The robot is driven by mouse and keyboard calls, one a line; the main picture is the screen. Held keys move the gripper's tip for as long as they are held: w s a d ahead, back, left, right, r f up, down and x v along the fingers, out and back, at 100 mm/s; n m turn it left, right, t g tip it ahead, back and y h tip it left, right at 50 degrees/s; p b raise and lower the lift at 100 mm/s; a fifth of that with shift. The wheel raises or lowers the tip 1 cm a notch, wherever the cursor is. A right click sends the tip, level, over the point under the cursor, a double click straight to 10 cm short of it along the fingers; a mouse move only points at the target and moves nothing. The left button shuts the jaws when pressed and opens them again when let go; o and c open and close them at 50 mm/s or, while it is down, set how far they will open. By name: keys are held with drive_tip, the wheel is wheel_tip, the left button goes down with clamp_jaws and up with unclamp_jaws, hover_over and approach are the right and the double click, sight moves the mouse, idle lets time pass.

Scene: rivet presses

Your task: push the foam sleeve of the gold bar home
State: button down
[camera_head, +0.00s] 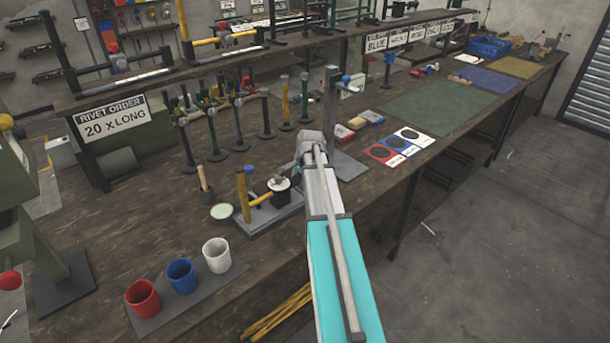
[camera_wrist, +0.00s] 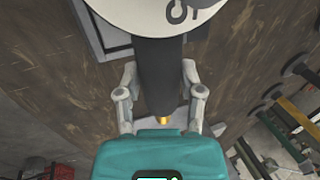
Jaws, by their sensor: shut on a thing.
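In the wrist view my gripper (camera_wrist: 160,78) has its two grey fingers on either side of a dark foam sleeve (camera_wrist: 161,60) and is shut on it. A small gold tip (camera_wrist: 163,120) of the bar shows at the sleeve's near end. A white disc (camera_wrist: 155,14) with a dark mark covers the sleeve's far end. In the head view a press with a yellow post (camera_head: 242,195) and a short yellow bar (camera_head: 262,200) stands by my wrist. My gripper is small and partly hidden there; how far the sleeve sits on the bar cannot be told.
Red (camera_head: 143,299), blue (camera_head: 180,276) and white cups (camera_head: 216,255) stand on a grey mat at the front. Several coloured stands (camera_head: 285,105) stand behind the press. Coloured cards (camera_head: 381,153) and a green mat (camera_head: 440,108) lie to the right.

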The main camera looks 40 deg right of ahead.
drive_tip(key=shift+a, duration=0.1)
drive_tip(key=shift+c, duration=1)
unclamp_jaws()
drive_tip(key=shift+d, duration=0.2)
